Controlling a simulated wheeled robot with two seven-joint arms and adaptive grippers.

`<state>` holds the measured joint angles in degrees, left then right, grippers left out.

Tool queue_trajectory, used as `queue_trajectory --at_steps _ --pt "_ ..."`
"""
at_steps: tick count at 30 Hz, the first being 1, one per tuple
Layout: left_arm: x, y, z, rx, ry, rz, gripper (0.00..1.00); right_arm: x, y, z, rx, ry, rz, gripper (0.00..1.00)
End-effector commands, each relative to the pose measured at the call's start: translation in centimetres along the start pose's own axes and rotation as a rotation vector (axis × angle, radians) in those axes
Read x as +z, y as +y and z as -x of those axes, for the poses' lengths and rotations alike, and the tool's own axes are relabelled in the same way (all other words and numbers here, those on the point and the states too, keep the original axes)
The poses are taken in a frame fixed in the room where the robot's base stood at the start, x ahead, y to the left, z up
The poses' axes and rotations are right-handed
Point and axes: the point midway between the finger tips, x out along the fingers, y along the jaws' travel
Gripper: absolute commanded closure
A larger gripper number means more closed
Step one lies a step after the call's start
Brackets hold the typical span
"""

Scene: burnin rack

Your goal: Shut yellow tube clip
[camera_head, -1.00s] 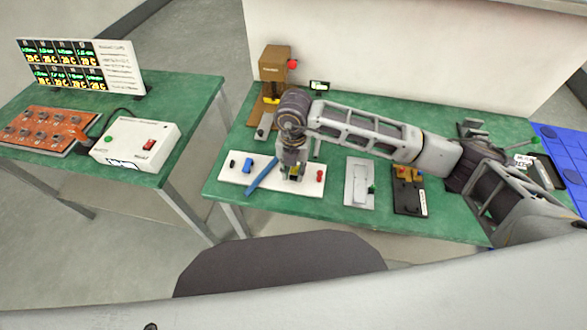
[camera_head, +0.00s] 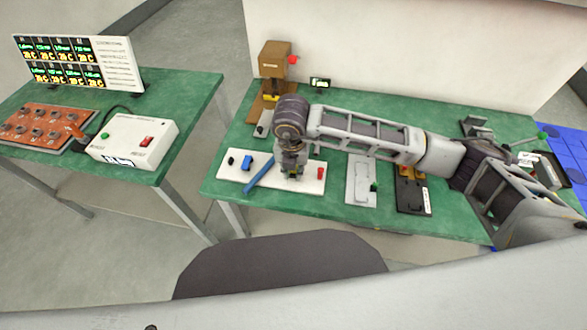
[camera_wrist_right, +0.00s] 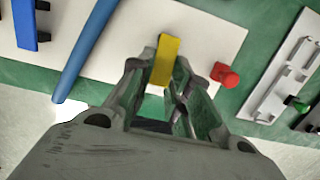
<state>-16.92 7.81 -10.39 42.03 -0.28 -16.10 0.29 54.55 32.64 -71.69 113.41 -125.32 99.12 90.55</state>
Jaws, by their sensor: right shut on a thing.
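The yellow tube clip (camera_wrist_right: 165,60) is on a white board (camera_wrist_right: 215,32) in the right wrist view, upright in the picture between my fingertips. My right gripper (camera_wrist_right: 170,72) is shut on it. In the head view my right gripper (camera_head: 291,174) points down over the white board (camera_head: 312,184), and the clip is mostly hidden beneath it. Whether the clip's arm is fully down cannot be told. My left gripper is not in view.
A grey plate (camera_head: 360,182) lies to the right. A brown-topped device (camera_head: 273,62) stands behind. A second table is at left.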

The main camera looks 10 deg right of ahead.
Motion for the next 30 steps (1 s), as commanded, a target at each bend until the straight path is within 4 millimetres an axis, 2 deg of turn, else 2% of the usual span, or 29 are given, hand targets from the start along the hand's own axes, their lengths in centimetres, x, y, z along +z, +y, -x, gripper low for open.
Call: queue_trajectory --at_steps 5,6,11,23,30 --pt "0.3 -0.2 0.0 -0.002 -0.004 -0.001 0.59 0.0 0.0 0.1 0.0 0.0 0.0 1.0" --pt "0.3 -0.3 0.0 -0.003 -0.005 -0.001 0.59 0.0 0.0 0.1 0.0 0.0 0.0 0.79" --pt "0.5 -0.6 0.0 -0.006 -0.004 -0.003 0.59 0.0 0.0 0.1 0.0 0.0 0.0 0.59" --pt "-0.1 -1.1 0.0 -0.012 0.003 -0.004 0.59 0.0 0.0 0.2 0.0 0.001 0.0 0.59" --pt "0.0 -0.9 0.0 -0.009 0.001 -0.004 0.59 0.1 0.1 1.8 0.002 -0.001 0.001 0.59"
